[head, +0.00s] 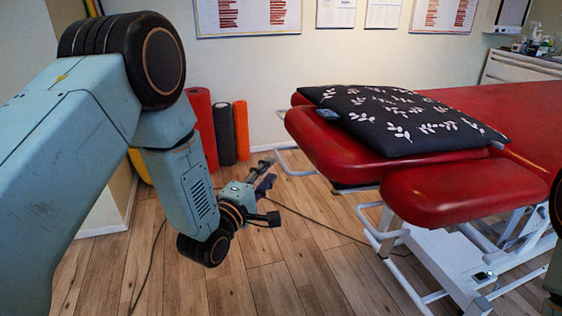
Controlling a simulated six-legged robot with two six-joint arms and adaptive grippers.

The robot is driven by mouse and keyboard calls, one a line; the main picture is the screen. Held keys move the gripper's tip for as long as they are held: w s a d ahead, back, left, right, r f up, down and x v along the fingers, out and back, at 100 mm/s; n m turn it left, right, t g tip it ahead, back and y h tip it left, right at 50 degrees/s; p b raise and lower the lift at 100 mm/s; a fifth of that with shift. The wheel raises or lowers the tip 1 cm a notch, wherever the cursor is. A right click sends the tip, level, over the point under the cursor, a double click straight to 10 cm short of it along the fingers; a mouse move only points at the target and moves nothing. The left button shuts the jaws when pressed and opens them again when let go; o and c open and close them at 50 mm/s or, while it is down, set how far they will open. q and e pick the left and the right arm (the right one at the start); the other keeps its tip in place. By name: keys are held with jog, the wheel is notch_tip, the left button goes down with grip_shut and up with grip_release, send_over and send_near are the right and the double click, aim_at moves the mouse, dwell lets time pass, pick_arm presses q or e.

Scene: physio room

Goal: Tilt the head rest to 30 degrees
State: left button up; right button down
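The head rest (325,145) is the red padded end of the treatment table, right of the picture's middle. It looks about level, and a black pillow with white leaves (400,118) covers much of its top. A white bar (283,160) curves out from its left end. My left gripper (268,172) is left of that end and close to the bar in the picture. Its two fingers look apart, with nothing seen between them. I cannot tell whether it touches the bar. My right gripper is not in view; only a bit of that arm shows at the right edge.
A smaller red pad (437,192) sits at the table's near side, above the white frame (440,262). Red, dark and orange rolls (241,130) stand by the wall. A dark cable (320,226) crosses the wooden floor. The floor left of the table is otherwise open.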

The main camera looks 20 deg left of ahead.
aim_at(280, 157)
pick_arm(q)
jog(key=b+x, duration=0.2)
jog(key=x, duration=0.4)
jog(key=shift+d+f, duration=0.1)
jog(key=shift+w+r, duration=0.2)
jog(key=shift+w, duration=0.1)
jog(key=shift+d, duration=0.1)
grip_shut()
dwell(0.3)
